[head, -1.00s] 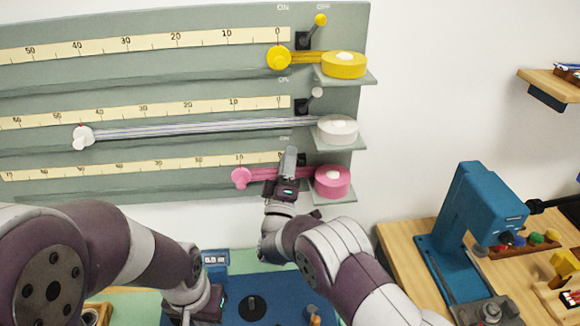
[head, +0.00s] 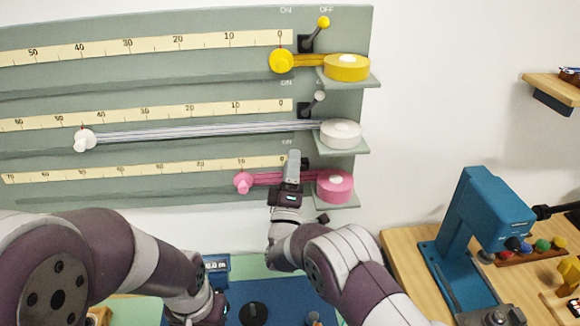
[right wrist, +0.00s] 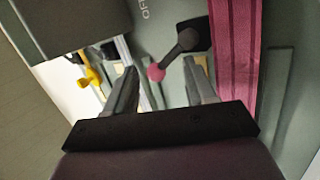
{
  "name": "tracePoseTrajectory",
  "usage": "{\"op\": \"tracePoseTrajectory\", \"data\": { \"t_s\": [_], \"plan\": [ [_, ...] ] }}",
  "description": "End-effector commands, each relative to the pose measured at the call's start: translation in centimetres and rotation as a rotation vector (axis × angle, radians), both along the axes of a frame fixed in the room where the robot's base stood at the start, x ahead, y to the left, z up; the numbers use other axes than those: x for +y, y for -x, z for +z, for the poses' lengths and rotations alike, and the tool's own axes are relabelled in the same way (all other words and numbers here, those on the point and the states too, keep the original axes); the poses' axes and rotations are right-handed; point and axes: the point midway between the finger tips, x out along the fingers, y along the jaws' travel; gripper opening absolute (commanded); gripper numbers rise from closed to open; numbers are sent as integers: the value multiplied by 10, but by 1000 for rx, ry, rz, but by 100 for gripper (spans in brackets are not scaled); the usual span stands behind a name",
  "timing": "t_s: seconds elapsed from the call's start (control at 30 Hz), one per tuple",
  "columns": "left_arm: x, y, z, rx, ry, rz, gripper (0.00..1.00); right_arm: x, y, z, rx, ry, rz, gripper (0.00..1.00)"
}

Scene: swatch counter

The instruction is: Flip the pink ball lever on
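The pink ball lever shows in the right wrist view as a pink ball (right wrist: 157,73) on a dark stem from a black mount. In the head view my right gripper hides it. My right gripper (right wrist: 162,86) is open, with the ball between its two fingers and neither finger clearly touching it. In the head view my right gripper (head: 293,163) is at the bottom row of the panel, just left of the pink roll (head: 335,186). My left gripper (head: 205,307) is low at the bottom edge, and its fingers cannot be made out.
A pink ribbon with a pink clip (head: 243,182) runs close beside my right gripper. Above are the white lever (head: 320,96) and yellow lever (head: 323,22), with white (head: 340,134) and yellow (head: 346,68) rolls on shelves. A blue press (head: 485,215) stands right.

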Motion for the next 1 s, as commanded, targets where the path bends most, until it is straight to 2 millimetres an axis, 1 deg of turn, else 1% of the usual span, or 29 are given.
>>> {"op": "tracePoseTrajectory", "data": {
  "t_s": [0.17,0.27,0.37,0.5,0.6,0.7,0.83,1.0],
  "plan": [
    [0,0,0,0,0,0,0,1,0,1,-2,-1,2,55],
    [0,0,-4,0,0,0,0,2,6,-4,-2,-1,4,55],
    [0,0,-13,0,0,0,0,2,23,-18,0,1,5,55],
    [0,0,-26,0,0,0,0,2,56,-40,1,1,5,55],
    [0,0,-33,0,0,0,0,2,78,-53,2,0,3,55],
    [0,0,-37,0,0,0,0,2,94,-61,1,0,2,55],
    [0,0,-39,0,0,0,0,2,105,-66,0,-2,2,55],
    [0,0,-38,0,0,0,0,1,108,-67,-1,-2,0,55]
  ]
}}
